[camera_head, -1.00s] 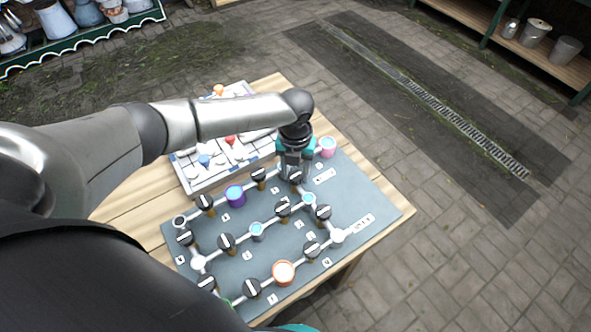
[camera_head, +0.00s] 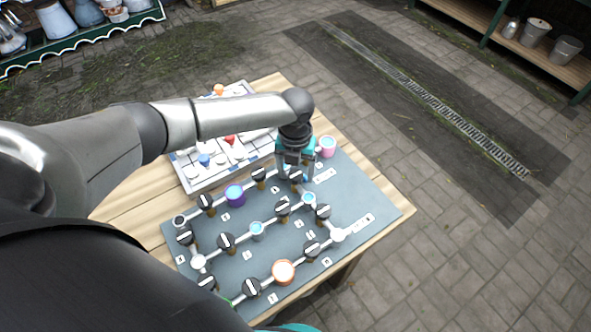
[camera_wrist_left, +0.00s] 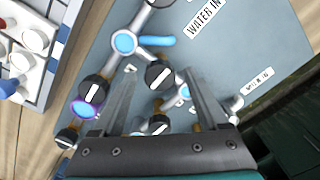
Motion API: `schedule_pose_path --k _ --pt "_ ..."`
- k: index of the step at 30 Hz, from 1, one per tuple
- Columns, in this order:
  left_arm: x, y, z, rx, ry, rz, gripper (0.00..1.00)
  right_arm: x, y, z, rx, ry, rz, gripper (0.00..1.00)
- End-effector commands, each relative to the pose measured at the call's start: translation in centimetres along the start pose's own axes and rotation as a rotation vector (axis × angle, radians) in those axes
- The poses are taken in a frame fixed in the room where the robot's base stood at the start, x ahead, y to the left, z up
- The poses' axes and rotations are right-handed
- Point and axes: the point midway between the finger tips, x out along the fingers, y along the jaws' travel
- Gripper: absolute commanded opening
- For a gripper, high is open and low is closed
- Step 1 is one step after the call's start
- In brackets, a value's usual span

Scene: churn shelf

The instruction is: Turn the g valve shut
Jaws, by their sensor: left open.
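A grey board (camera_head: 365,190) carries white pipes and several black valve knobs with white bars. The small letter tags are too small to read, so I cannot tell which knob is g. My left gripper (camera_head: 297,179) is open over the far side of the board, at a black knob (camera_head: 296,175). In the left wrist view that knob (camera_wrist_left: 160,75) shows between the tips of the open left gripper (camera_wrist_left: 159,70), its white bar slanted. Whether the fingers touch it I cannot tell.
Neighbouring knobs, a purple-ringed cup (camera_head: 235,195), a pink cup (camera_head: 328,147) and an orange-ringed cup (camera_head: 283,272) stand on the board. A white tray (camera_head: 190,186) with small coloured pieces lies beside it on the wooden table (camera_head: 130,205). The board's right part is clear.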

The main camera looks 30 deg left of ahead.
Motion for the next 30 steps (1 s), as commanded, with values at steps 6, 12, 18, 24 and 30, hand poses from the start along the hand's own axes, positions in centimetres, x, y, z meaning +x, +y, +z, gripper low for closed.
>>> schedule_pose_path --k 6,12,18,24,30 --pt "-0.4 0.0 0.1 -0.001 -0.002 -0.001 0.77 -0.1 0.0 0.0 0.000 0.000 0.000 0.50" --pt "-3.3 0.0 0.1 0.001 -0.004 -0.002 0.77 -0.4 0.0 0.0 0.001 0.000 0.000 0.50" --pt "-8.2 0.0 0.1 0.001 -0.006 -0.002 0.77 -0.7 0.0 -0.1 0.001 0.000 0.000 0.50" --pt "-12.4 0.0 0.1 0.001 -0.003 -0.002 0.77 -0.8 0.0 -0.1 0.001 0.000 0.000 0.50" --pt "-14.8 0.0 0.0 -0.001 -0.001 -0.001 0.77 -0.9 0.0 -0.1 0.001 0.000 0.000 0.50"
